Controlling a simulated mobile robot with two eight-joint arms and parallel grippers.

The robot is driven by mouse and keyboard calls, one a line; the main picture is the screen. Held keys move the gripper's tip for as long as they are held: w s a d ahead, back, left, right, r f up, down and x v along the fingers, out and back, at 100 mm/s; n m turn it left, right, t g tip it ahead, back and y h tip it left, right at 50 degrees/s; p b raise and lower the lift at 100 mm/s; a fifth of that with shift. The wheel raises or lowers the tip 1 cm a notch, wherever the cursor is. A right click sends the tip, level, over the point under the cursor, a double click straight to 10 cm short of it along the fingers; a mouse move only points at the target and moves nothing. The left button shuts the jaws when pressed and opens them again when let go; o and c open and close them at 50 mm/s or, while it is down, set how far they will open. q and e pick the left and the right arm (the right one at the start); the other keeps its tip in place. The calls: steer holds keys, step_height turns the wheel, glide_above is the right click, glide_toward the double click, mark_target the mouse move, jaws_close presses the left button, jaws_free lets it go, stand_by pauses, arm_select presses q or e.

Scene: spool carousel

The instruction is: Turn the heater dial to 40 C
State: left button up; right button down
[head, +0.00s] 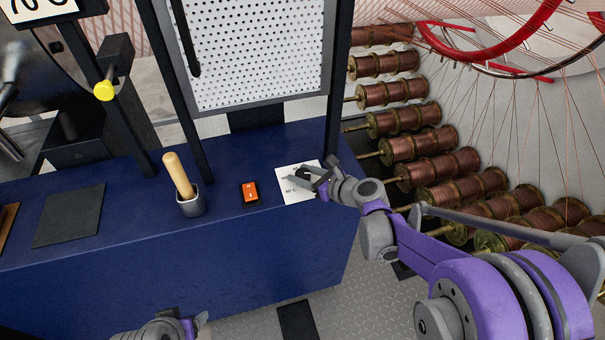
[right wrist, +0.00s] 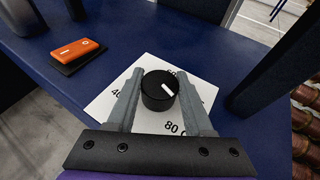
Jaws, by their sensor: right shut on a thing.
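The heater dial is a round black knob (right wrist: 157,97) with a white pointer mark, on a white card (right wrist: 105,103) printed with temperatures. In the right wrist view the mark lies on the right part of the knob's top, slanting down to the right. "80 C" is readable at the card's lower edge; a "40" at the left is partly covered by a finger. My right gripper (right wrist: 158,101) is shut on the knob, one finger on each side. In the head view, "40 C" shows on the card (head: 288,197). My left gripper (head: 201,320) is low at the bottom edge, its jaws unclear.
An orange switch (head: 250,192) sits left of the card on the blue bench (head: 130,240). A grey cup (head: 191,206) holds a wooden handle. A perforated panel (head: 250,50) stands behind. Copper spools (head: 430,145) line the right side. A sign (head: 40,12) is cut off at the top left.

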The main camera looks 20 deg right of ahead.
steer(key=n+g+y+b, duration=0.1)
steer(key=n+g+y, duration=0.3)
steer(key=n, duration=0.1)
steer(key=shift+n+y, duration=0.3)
steer(key=shift+n+g+y, duration=0.9)
steer(key=shift+n+g, duration=1.3)
steer(key=shift+g, duration=0.7)
steer(key=shift+c, duration=1.5)
jaws_free()
steer(key=shift+s, duration=0.1)
